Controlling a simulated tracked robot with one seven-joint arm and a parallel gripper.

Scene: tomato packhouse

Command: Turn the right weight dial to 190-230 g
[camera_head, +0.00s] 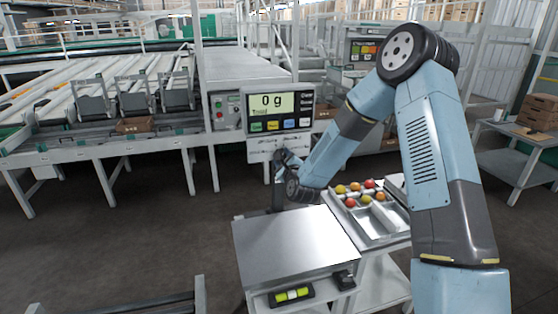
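A scale display (272,104) stands in the middle and reads 0 g, with coloured buttons along its lower edge. A pale panel (262,144) sits just below the display, with small marks too fine to read. I cannot make out the right weight dial or its setting; my wrist covers part of this area. My gripper (280,156) is small and dark at the end of my blue arm, in front of the panel's lower right part. I cannot tell whether it touches anything, or whether its fingers are open or shut.
Roller conveyors (95,90) fill the left. Floor between is clear.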

